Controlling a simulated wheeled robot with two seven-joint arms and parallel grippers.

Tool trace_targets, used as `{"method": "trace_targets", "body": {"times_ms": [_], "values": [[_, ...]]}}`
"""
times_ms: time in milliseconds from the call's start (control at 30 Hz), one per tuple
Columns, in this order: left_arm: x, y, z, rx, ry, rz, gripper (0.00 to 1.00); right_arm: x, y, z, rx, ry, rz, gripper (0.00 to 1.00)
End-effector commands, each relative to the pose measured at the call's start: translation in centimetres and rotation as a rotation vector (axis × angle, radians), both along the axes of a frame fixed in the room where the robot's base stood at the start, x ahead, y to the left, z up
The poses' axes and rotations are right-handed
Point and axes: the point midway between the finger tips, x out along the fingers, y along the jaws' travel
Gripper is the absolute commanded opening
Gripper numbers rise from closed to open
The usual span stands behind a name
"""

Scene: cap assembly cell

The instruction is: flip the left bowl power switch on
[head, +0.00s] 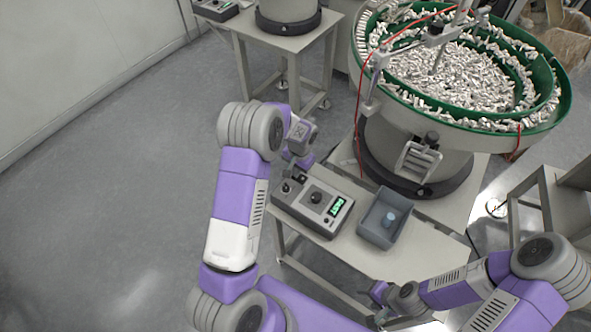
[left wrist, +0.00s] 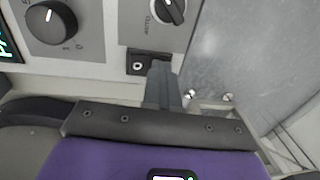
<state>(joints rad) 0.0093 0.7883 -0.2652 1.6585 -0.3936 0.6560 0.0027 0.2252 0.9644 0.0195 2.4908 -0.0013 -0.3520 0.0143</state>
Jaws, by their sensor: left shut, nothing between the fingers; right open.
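The control box (head: 303,215) of the left bowl sits on the near table, with a dial and a lit green display. In the left wrist view, a small black power switch (left wrist: 137,67) with a pale round mark is set at the panel's edge. My left gripper (head: 299,177) is at the far left end of the box. In the left wrist view my left gripper (left wrist: 161,68) is shut and empty, its fingertips over the right part of the switch and hiding it. I cannot tell if they touch. My right gripper (head: 379,291) is open near the table's front edge.
A grey bin (head: 366,228) with a blue piece (head: 389,217) stands right of the box. The green feeder bowl (head: 540,118), full of small parts, stands behind. A dial (left wrist: 50,22) and an AUTO selector knob (left wrist: 168,10) are close to my left fingers.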

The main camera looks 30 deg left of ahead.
Motion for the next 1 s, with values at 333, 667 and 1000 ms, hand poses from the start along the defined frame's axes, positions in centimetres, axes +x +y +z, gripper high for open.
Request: {"method": "trace_targets", "body": {"times_ms": [333,667,1000], "values": [[-0.3,-1.3,0.3,-0.003,0.004,-0.002,0.0,0.0,0.0,0.2,0.0,0.0,0.0,0.59],[-0.2,-1.3,0.8,-0.003,0.002,-0.001,0.0,0.0,0.0,0.6,0.0,0.0,0.0,0.59],[0.0,-0.6,6.6,-0.002,-0.003,0.0,0.0,0.0,0.0,3.9,0.0,-0.001,0.001,0.59]]}}
